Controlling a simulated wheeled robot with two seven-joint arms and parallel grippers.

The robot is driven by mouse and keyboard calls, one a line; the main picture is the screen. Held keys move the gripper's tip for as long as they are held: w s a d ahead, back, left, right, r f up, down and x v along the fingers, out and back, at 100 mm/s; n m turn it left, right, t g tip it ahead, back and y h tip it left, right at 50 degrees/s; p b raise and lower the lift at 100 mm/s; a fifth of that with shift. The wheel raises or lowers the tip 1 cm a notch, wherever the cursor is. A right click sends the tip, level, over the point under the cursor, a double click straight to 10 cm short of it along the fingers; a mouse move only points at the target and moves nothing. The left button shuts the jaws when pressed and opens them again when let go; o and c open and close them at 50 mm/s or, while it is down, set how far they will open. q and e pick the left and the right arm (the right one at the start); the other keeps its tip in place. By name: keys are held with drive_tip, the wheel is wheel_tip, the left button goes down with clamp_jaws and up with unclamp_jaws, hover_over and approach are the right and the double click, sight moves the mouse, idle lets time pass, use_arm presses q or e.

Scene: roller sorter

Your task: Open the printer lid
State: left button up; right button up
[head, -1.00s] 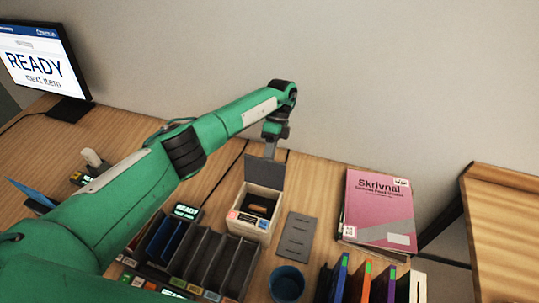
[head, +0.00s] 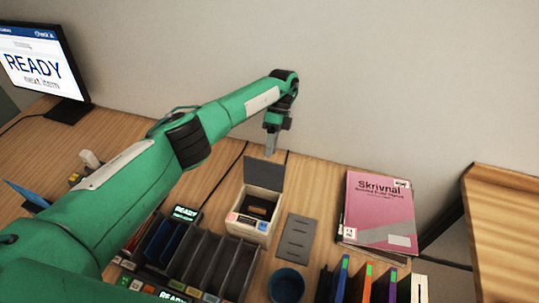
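The printer (head: 250,226) is a small cream box on the table, with coloured labels on its front. Its dark grey lid (head: 264,173) stands raised at the back, and the dark inside with a brown item shows. My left gripper (head: 271,152) points down just behind the top edge of the lid. Its fingertips are small and partly hidden, so I cannot tell whether they are apart or whether they touch the lid. My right gripper is not in view.
A slotted dark sorter (head: 205,262) stands left of the printer. A grey slotted plate (head: 295,237), a blue cup (head: 287,285) and a pink book (head: 379,211) lie to the right. Several coloured upright folders (head: 365,283) stand at the front. A monitor (head: 40,65) is at the far left.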

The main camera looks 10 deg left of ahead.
use_arm(q)
drive_tip(key=shift+b+v, duration=0.3)
drive_tip(key=shift+v, duration=2)
